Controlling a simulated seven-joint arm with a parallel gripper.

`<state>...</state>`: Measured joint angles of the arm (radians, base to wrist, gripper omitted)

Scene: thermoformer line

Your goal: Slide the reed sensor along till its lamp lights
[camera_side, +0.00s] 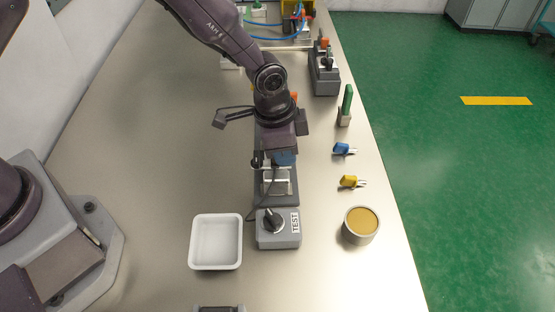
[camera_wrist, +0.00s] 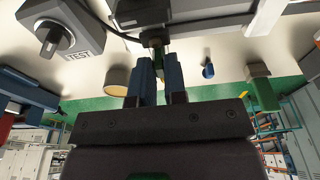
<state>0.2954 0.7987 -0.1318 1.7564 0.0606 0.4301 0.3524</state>
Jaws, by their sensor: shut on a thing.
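My gripper (camera_side: 283,160) is over a grey fixture (camera_side: 276,190) with a pale metal cylinder, in the middle of the bench. In the wrist view its two blue fingers (camera_wrist: 158,75) are shut on a small dark block, the reed sensor (camera_wrist: 153,38), beside the metal cylinder (camera_wrist: 129,15). In the side view the sensor is mostly hidden by my gripper. I cannot make out whether its lamp is lit. A grey box marked TEST (camera_side: 279,232) with a black knob stands in front of the fixture, and a dark cable runs from it.
A white tray (camera_side: 216,242) lies left of the TEST box, and a round tub (camera_side: 361,226) is at right. Yellow (camera_side: 349,182) and blue (camera_side: 343,149) small parts and a green-topped part (camera_side: 346,105) line the right edge. Another grey fixture (camera_side: 324,78) stands behind. The bench left is clear.

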